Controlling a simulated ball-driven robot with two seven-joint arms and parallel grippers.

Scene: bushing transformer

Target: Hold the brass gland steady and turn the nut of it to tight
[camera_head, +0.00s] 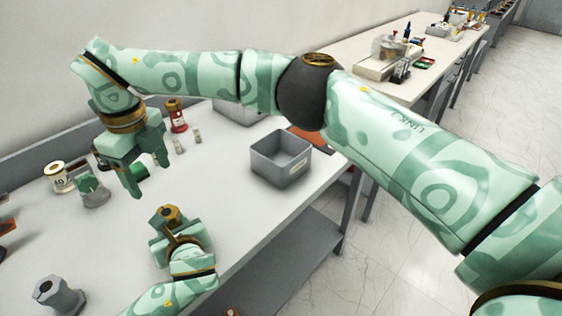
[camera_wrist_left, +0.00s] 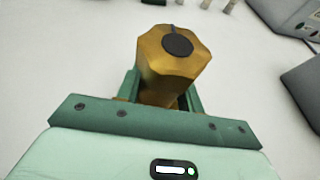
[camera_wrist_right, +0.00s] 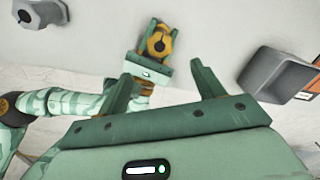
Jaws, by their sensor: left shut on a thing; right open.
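The brass gland (camera_head: 169,213) stands upright between the fingers of my left gripper (camera_head: 176,240), low over the table at the front. In the left wrist view the gland (camera_wrist_left: 170,75) shows its hexagonal brass nut with a dark round centre on top; the jaws (camera_wrist_left: 160,100) are shut around its lower part. My right gripper (camera_head: 150,172) is open and empty, behind and above the gland, pointing down. In the right wrist view its two fingers (camera_wrist_right: 162,92) are wide apart, and the gland (camera_wrist_right: 158,44) lies beyond them in the left gripper.
A grey open bin (camera_head: 281,160) stands right of the grippers. A grey hexagonal fitting (camera_head: 57,297) sits at the front left. A red spool (camera_head: 176,116), a cream-topped spool (camera_head: 58,177) and a grey holder with green (camera_head: 92,190) stand around my right gripper. Table between gland and bin is clear.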

